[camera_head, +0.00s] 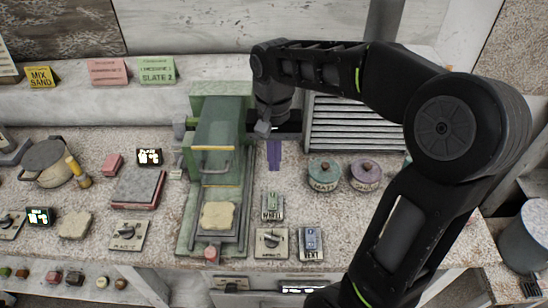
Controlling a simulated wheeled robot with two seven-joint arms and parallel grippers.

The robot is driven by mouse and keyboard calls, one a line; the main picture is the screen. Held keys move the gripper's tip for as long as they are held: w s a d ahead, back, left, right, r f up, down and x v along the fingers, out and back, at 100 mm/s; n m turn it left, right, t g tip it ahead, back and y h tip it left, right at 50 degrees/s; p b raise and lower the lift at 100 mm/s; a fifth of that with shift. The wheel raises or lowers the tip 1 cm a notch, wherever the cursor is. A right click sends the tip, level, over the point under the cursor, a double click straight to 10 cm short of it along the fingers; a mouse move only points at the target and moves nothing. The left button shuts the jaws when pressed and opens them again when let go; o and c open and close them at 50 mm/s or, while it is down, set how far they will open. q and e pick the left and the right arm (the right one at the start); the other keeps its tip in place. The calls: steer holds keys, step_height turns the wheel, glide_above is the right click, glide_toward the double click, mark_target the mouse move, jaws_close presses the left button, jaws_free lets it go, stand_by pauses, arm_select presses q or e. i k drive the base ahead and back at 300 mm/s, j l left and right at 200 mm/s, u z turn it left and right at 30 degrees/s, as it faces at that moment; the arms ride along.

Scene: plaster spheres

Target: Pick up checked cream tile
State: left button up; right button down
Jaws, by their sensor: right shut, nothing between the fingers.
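A cream tile (218,215) with rounded, uneven edges lies on the front tray of the green press (218,130). A check pattern on it is too small to make out. A second, duller beige slab (75,225) lies on the bench at the left. My right gripper (264,127) is shut and empty, beside the right side of the press, behind and to the right of the cream tile and apart from it. My left gripper is not in view.
Two lidded pots, teal (324,174) and purple (365,174), stand right of the press. Switch boxes (271,243) sit at the front edge. A grey slab (138,187) and a pan (47,161) are at left. A louvred panel (350,125) stands behind.

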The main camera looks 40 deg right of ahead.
mark_target(216, 214)
steer(key=k, duration=1)
